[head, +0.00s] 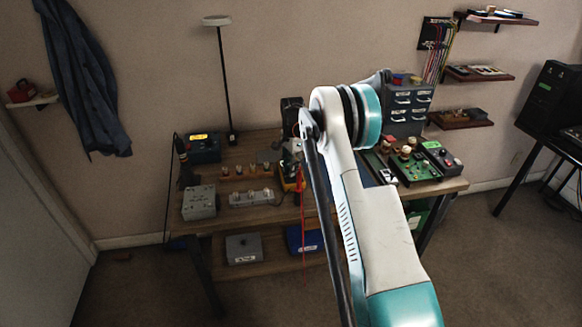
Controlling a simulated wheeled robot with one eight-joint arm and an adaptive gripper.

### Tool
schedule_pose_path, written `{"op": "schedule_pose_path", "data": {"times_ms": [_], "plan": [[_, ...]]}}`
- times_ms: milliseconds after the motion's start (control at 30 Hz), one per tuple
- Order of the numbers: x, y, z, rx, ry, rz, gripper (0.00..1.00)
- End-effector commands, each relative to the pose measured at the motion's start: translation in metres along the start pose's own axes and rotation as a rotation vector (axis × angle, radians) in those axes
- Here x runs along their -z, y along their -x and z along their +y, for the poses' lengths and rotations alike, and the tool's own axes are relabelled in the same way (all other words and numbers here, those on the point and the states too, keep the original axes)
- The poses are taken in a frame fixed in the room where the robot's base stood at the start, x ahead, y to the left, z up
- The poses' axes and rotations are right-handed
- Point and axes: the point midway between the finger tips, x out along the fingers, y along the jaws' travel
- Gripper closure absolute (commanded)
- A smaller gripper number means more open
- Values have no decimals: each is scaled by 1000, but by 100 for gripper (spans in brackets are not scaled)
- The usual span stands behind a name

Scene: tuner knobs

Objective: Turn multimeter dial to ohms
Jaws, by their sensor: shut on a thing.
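The multimeter (289,185) is a small yellow and dark case on the front middle of the workbench, partly covered by my arm. A red test lead hangs from it past the table edge. My gripper (293,166) reaches down at the multimeter from above and shows only as a small dark shape beside my arm. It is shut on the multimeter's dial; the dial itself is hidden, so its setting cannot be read.
The wooden workbench (258,212) holds a grey box (199,203), a power strip (252,198), a dark blue instrument (203,148) and a row of small knobs. Green circuit boards (414,166) and a drawer cabinet (408,103) stand right. A lamp (222,80) rises behind.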

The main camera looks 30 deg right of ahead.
Motion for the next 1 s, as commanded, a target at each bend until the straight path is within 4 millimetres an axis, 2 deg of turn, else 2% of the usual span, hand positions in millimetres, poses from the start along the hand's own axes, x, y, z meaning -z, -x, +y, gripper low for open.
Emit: {"op": "schedule_pose_path", "data": {"times_ms": [333,833,867,933,1000], "plan": [[-1,1,-2,4,-123,0,99],[-1,1,-2,5,-140,0,99],[-1,1,-2,5,-140,0,73],[-1,1,-2,5,-140,0,57],[-1,1,-2,4,-140,0,54]]}}
